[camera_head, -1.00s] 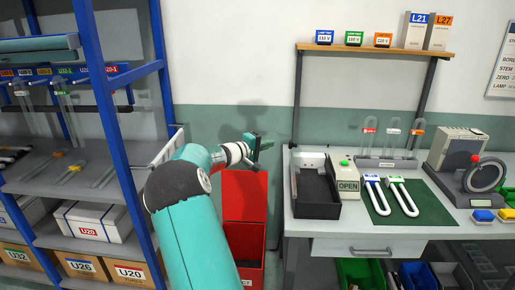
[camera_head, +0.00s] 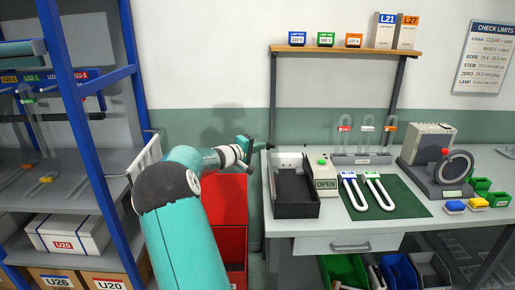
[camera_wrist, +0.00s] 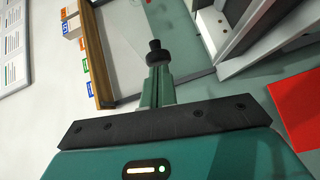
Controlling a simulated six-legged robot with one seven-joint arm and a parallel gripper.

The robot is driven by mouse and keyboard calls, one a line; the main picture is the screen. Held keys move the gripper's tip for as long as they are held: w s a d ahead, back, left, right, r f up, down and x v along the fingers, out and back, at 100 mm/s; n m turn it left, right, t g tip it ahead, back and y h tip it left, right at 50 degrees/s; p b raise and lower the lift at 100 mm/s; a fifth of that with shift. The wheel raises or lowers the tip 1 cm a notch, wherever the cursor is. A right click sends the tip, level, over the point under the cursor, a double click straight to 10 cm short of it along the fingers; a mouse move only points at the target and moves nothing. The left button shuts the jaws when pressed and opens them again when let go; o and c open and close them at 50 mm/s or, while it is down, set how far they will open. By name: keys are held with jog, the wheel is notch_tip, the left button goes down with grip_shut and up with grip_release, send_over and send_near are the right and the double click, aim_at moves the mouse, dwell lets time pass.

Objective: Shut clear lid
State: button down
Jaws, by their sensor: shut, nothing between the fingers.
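My gripper (camera_head: 262,147) is shut and empty, held above the left end of the bench, left of the black open-topped box (camera_head: 295,208). It also shows in the wrist view, its closed fingertips (camera_wrist: 155,47) pointing away from the camera. The box stands at the left end of the bench top, apart from the gripper in the picture. A grey panel rises at its back; I cannot tell whether this is the clear lid. No clear lid can be made out for certain. A control box marked OPEN (camera_head: 325,183) with a green button stands beside the black box.
A red bin (camera_head: 228,188) stands between the blue-framed rack (camera_head: 75,100) and the bench (camera_head: 310,228). Two U-tubes (camera_head: 375,193) lie on a green mat. A wooden shelf (camera_head: 345,50) hangs above the bench, its support post rising behind the black box.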

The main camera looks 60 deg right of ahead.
jog(key=s+d+m+t+y, duration=0.4)
jog(key=s+d, duration=0.1)
jog(key=s, duration=0.4)
jog(key=s+d+f+m+t+y, duration=0.3)
jog(key=s+f+t, duration=0.2)
jog(key=s+f, duration=0.2)
jog(key=shift+s+d+f+y, duration=0.3)
jog(key=shift+s+f, duration=0.1)
jog(key=shift+f, duration=0.25)
jog(key=shift+f, duration=0.1)
dwell(0.3)
